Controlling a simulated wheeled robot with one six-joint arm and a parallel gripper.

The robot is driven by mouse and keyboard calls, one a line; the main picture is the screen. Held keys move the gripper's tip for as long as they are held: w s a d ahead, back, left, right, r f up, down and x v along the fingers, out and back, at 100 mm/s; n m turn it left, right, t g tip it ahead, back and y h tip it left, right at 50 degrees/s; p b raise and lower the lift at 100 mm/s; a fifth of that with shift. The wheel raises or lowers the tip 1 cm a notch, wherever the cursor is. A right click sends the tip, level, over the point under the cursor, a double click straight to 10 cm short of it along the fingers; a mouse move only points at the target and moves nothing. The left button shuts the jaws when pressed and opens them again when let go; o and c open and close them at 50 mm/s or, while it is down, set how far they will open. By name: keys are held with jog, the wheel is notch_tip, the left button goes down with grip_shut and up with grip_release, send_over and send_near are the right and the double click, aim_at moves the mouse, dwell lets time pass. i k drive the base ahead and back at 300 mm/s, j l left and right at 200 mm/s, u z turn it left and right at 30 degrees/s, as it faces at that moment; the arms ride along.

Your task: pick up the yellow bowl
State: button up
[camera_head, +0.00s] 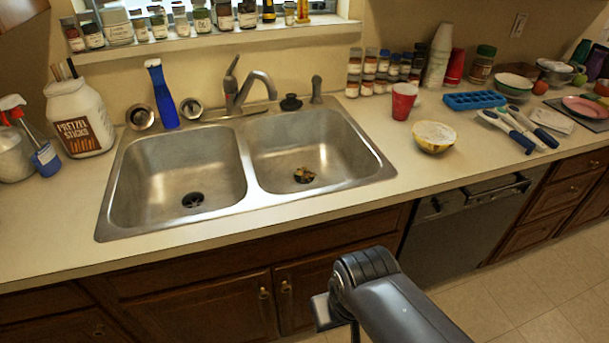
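The yellow bowl (434,145) sits on the counter to the right of the double sink. Its outside is yellow and its inside looks whitish. It stands upright and nothing touches it from my side. My arm reaches in from the bottom of the view, below and in front of the counter edge, to the left of the bowl and well apart from it. Only a small part of my gripper (322,312) shows past the wrist joint. Its fingers are mostly hidden, so its opening cannot be seen.
A red cup (403,101) stands just behind and left of the bowl. A blue ice tray (474,100) lies behind it to the right. White-and-blue utensils (518,128) lie to its right. The metal sink (245,165) is to the left. Counter in front of the bowl is clear.

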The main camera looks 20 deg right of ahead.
aim_at(433, 136)
jog(key=i+l+z, duration=0.15)
jog(key=z, duration=0.2)
jog(key=i+z, duration=0.55)
jog(key=z, duration=0.2)
